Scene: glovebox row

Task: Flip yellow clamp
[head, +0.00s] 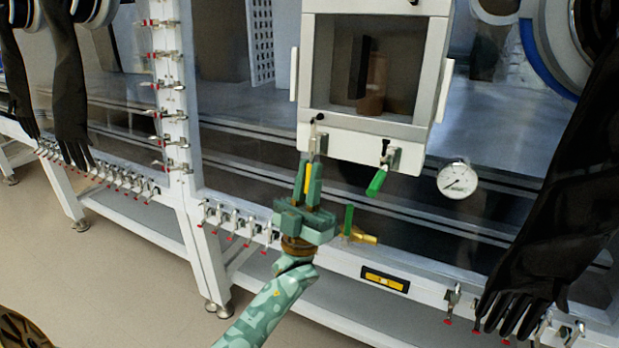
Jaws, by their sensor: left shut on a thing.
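My left gripper (307,187) reaches up from the bottom of the head view to the lower left of a white-framed box with a window. It is shut on the yellow clamp (309,178), whose yellow handle shows between the green fingers. The clamp's metal part (316,146) sits above the fingertips at the box's lower edge. The handle points down. The fingers hide part of it. My right gripper is not in view.
A green-handled clamp (377,181) hangs right of the yellow one. A brass valve with a green lever (349,221) and a pressure gauge (457,180) are close by. A black glove (560,215) hangs at right. Several red-tipped clamps (235,222) line the lower frame.

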